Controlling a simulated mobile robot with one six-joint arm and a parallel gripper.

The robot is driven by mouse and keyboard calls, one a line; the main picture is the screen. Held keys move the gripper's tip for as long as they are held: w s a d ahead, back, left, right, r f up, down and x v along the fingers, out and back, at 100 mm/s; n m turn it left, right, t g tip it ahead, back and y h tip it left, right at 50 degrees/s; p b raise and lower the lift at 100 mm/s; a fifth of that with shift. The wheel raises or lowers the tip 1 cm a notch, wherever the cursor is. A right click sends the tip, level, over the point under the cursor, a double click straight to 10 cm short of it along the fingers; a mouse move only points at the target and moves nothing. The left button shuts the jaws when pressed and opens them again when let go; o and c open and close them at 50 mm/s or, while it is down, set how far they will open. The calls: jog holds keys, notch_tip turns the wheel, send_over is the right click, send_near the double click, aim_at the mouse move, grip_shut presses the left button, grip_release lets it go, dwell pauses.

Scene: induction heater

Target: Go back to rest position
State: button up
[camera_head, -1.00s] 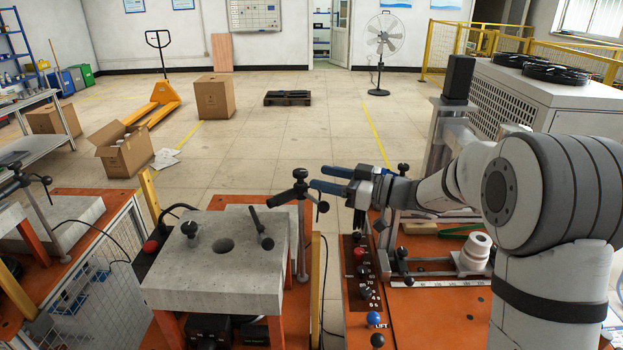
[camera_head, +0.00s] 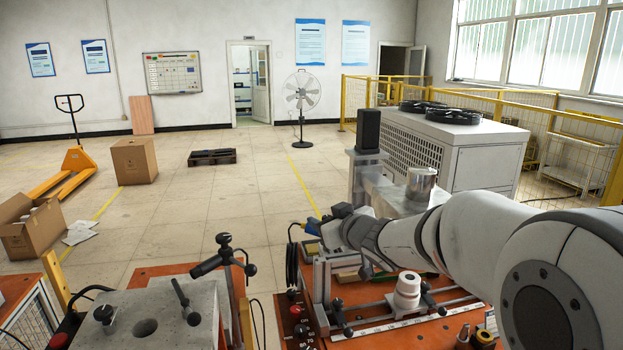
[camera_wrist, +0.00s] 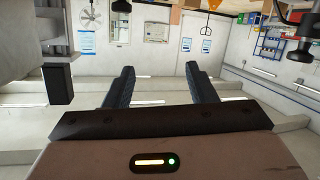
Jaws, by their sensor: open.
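My gripper (camera_head: 312,228) is above the left edge of the orange machine (camera_head: 375,335) in the head view, at the end of my arm reaching in from the right. Its blue fingers are partly hidden by the wrist there. In the wrist view my gripper (camera_wrist: 160,85) has its two dark fingers wide apart with nothing between them.
A white spool-shaped part (camera_head: 408,288) stands on the machine below my arm. A shiny metal cylinder (camera_head: 421,182) sits behind it. A grey block table (camera_head: 150,315) with black handles stands left. A white cabinet (camera_head: 455,150) is behind. Open floor lies beyond.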

jog(key=s+d+f+m+g+h, duration=0.2)
jog(key=s+d+f+m+h, duration=0.15)
jog(key=s+d, duration=0.25)
jog(key=s+d+f+m+g+h, duration=0.2)
jog(key=s+d+h, duration=0.2)
jog(key=s+d, duration=0.3)
jog(key=s+f+m+g, duration=0.1)
jog(key=s+f+g, duration=0.2)
jog(key=s, duration=0.6)
jog(key=s+f+m+g, duration=0.1)
jog(key=s+f+g, duration=0.2)
jog(key=s, duration=0.6)
jog(key=shift+s+a+f+g+y, duration=0.15)
jog(key=shift+s+a+g+y, duration=0.2)
jog(key=shift+s+a, duration=0.1)
